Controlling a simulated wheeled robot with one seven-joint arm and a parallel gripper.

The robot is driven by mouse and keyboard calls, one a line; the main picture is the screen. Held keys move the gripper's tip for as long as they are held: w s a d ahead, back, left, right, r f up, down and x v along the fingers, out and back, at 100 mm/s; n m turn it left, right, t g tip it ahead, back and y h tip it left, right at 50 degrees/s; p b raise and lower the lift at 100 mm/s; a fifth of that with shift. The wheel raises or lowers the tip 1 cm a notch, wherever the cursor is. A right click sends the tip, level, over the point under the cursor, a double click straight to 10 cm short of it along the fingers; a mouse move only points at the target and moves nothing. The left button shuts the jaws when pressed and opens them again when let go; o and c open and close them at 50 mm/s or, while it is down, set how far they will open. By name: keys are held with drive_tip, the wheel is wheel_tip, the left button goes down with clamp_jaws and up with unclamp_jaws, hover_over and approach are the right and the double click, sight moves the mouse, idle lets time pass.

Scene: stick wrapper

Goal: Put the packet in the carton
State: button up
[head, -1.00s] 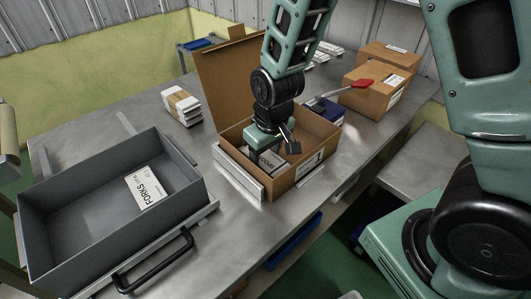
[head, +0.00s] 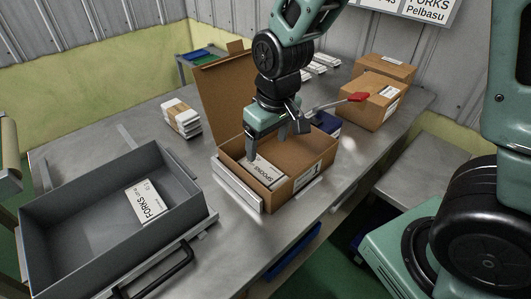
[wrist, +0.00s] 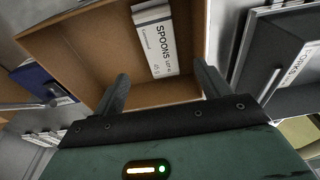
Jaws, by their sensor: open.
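The open brown carton (head: 276,203) stands on the steel table with its lid raised at the back. A white packet marked SPOONS (head: 266,172) lies inside it, toward the left end; it also shows in the wrist view (wrist: 157,45) on the carton's floor. My gripper (head: 268,146) is open and empty above the carton, its fingers apart from the packet. In the wrist view my gripper's two fingers (wrist: 160,76) point toward the carton with nothing between them.
A grey tray (head: 65,222) at left holds a packet marked FORKS (head: 146,203). A banded white stack (head: 181,118) stands behind it. A red-tipped lever (head: 356,97) and closed cartons (head: 374,101) are at right. Bare table lies in front of the carton.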

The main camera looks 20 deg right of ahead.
drive_tip(key=s+a+r+n+g, duration=0.1)
drive_tip(key=s+a+r+n, duration=0.1)
drive_tip(key=s, duration=0.7)
drive_tip(key=s+a+r+n, duration=0.2)
drive_tip(key=s+a+r, duration=0.1)
drive_tip(key=s, duration=0.6)
drive_tip(key=shift+s+a+r+g, duration=0.35)
drive_tip(key=shift+a+r+g, duration=0.05)
drive_tip(key=shift+a, duration=0.45)
